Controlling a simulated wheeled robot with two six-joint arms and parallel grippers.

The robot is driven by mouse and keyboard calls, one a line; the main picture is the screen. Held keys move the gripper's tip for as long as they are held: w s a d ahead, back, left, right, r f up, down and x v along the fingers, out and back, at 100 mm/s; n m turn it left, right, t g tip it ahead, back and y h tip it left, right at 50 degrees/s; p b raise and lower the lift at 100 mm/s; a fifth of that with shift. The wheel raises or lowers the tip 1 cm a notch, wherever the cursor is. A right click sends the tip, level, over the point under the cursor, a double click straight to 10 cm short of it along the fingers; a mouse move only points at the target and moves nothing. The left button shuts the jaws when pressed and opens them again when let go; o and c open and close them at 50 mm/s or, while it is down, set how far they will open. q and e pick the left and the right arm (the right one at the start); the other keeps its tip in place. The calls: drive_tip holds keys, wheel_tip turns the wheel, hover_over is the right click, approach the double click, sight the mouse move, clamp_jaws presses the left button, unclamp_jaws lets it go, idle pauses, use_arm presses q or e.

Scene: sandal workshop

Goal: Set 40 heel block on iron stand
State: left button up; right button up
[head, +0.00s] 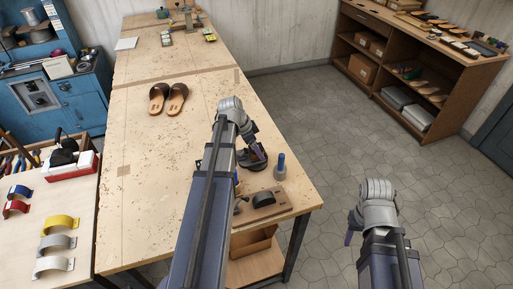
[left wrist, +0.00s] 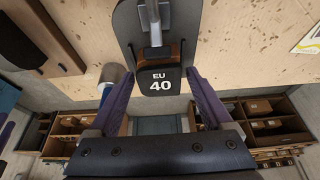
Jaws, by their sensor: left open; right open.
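The 40 heel block (left wrist: 160,83), brown with a black face marked "EU 40", is between the spread fingers of my left gripper (left wrist: 160,88) in the left wrist view. Just beyond it are a grey metal post (left wrist: 155,25) and a dark rounded plate (left wrist: 128,22), seemingly the iron stand. I cannot tell whether block and post touch. In the head view, my left gripper (head: 257,150) is open over the dark stand (head: 258,163) near the table's right edge; my arm hides part of it. My right gripper (head: 350,232) hangs open and empty over the floor.
A blue-topped bottle (head: 280,168) stands close right of the stand. A wooden board with a black rounded part (head: 265,199) lies nearer the front edge. Brown sandals (head: 168,98) lie farther back. The middle of the table (head: 150,150) is clear.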

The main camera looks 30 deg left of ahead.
use_arm(q)
drive_tip(key=p+v, duration=1)
drive_tip(key=v, duration=0.2)
drive_tip(key=shift+p, duration=0.35)
drive_tip(key=s+d+n+g+y, duration=0.1)
drive_tip(key=s+d, duration=0.3)
drive_tip(key=d, duration=0.7)
drive_tip(key=s+d+f+n+g+y, duration=0.1)
drive_tip(key=s+d, duration=0.3)
drive_tip(key=d, duration=0.7)
drive_tip(key=s+d+n+g+y, duration=0.1)
drive_tip(key=s+d, duration=0.4)
drive_tip(key=d, duration=0.6)
drive_tip(key=shift+d+f+n+g+y, duration=0.2)
drive_tip(key=shift+f+n+g+y, duration=0.1)
drive_tip(key=shift+n+y, duration=0.3)
